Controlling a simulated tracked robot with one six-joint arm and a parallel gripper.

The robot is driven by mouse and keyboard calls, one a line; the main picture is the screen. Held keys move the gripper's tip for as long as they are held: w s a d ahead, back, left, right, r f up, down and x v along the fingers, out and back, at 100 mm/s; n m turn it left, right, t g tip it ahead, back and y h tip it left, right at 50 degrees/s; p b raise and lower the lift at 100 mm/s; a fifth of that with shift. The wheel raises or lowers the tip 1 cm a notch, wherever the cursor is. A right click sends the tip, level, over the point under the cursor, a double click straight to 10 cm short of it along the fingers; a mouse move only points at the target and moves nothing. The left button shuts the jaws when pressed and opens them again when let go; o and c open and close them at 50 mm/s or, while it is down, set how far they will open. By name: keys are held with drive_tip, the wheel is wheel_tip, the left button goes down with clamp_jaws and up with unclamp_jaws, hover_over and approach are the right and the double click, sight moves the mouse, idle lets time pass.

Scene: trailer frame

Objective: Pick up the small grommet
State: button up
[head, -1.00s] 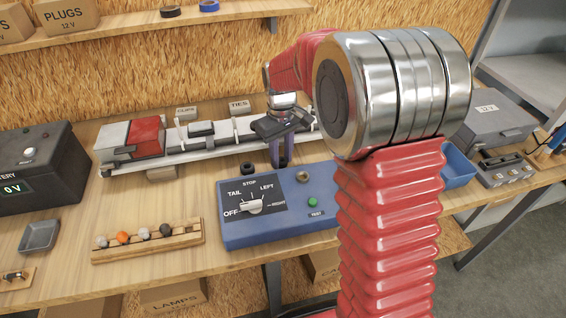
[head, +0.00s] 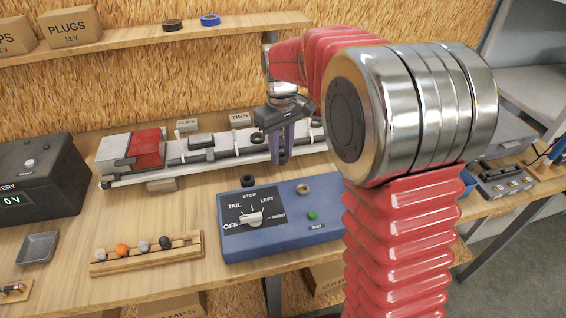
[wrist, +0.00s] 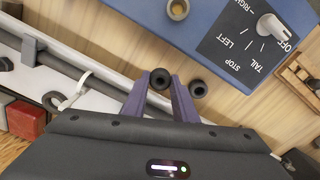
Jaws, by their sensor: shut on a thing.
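My gripper (head: 279,160) points down just behind the blue switch box, with its purple fingers close together. In the wrist view, my gripper (wrist: 163,82) is shut on a small black grommet (wrist: 160,78) between its fingertips. In the head view the fingers hide most or all of that grommet. A second black grommet (head: 248,181) lies on the bench to the left of my fingers. It also shows in the wrist view (wrist: 198,89), just outside the right finger and apparently apart from it.
The blue switch box (head: 290,235) stands in front of my gripper, with a brass-coloured ring (head: 303,190) on top. The trailer frame (head: 200,170) runs along the bench behind. A wooden rack (head: 145,258) with several small balls is at front left. Bare bench lies left of the box.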

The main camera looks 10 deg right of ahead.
sight(282, 157)
drive_tip(key=shift+r, duration=1.7)
drive_tip(key=shift+r, duration=1.95)
drive_tip(key=w+a, duration=0.2)
drive_tip(key=w, duration=0.4)
drive_tip(key=w+a, duration=0.2)
drive_tip(key=w, duration=0.4)
drive_tip(key=shift+w+a, duration=0.25)
drive_tip(key=shift+w, duration=0.1)
drive_tip(key=shift+f, duration=0.1)
drive_tip(key=shift+f, duration=1.75)
drive_tip(key=shift+f, duration=1.3)
drive_tip(key=shift+f, duration=0.25)
